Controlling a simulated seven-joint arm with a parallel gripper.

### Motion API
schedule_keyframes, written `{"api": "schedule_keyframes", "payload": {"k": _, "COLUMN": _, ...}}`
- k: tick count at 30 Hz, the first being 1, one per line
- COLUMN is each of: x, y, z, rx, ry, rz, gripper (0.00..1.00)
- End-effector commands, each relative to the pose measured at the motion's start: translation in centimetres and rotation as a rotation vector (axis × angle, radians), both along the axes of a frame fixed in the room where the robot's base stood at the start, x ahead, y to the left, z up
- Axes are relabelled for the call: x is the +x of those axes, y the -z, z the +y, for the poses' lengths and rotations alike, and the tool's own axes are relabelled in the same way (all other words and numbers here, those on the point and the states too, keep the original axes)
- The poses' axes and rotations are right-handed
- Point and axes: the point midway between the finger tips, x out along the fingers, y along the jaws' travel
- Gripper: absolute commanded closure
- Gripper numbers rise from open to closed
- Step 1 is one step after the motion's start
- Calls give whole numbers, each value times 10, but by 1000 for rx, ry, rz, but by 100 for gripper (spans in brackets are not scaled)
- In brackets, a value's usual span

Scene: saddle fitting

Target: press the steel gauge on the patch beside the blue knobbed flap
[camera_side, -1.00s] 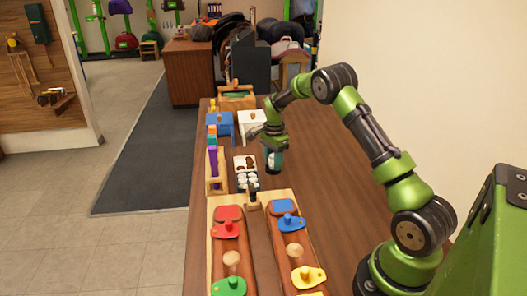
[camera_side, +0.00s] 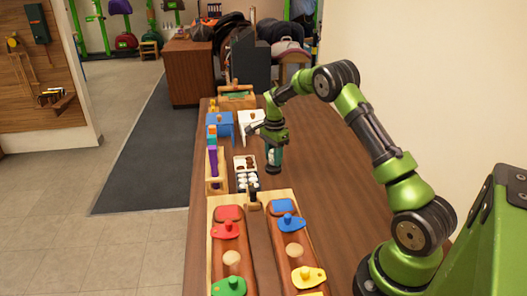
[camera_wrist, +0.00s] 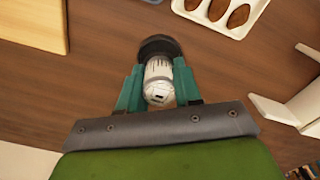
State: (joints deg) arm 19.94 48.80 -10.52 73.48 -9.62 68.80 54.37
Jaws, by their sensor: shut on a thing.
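My gripper (camera_side: 273,158) is shut on the steel gauge (camera_side: 271,168), above the bare table beyond the wooden board. In the wrist view the teal fingers of my gripper (camera_wrist: 158,88) clasp the silver-white gauge (camera_wrist: 158,78), which has a wide black end. The blue knobbed flap (camera_side: 287,222) lies on the right brown panel of the board. A flat blue patch (camera_side: 283,205) sits just behind it. The gauge is apart from the patch. On the left panel are a red patch (camera_side: 228,212) and a red knobbed flap (camera_side: 226,230).
A yellow flap (camera_side: 308,277) and a green flap (camera_side: 229,286) lie nearer on the board (camera_side: 212,242). Blue (camera_side: 220,123) and white (camera_side: 249,122) boxes stand farther back. The table's right side is clear.

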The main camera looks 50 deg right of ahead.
Motion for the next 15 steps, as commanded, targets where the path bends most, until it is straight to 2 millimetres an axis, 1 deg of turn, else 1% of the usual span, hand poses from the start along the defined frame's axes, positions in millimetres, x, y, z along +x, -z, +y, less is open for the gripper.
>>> {"api": "schedule_keyframes", "payload": {"k": 6, "x": 1, "y": -15, "z": 0, "rx": -2, "ry": -2, "rz": -4, "gripper": 88}}
{"api": "schedule_keyframes", "payload": {"k": 15, "x": 1, "y": -31, "z": 0, "rx": -3, "ry": -2, "rz": -2, "gripper": 88}}
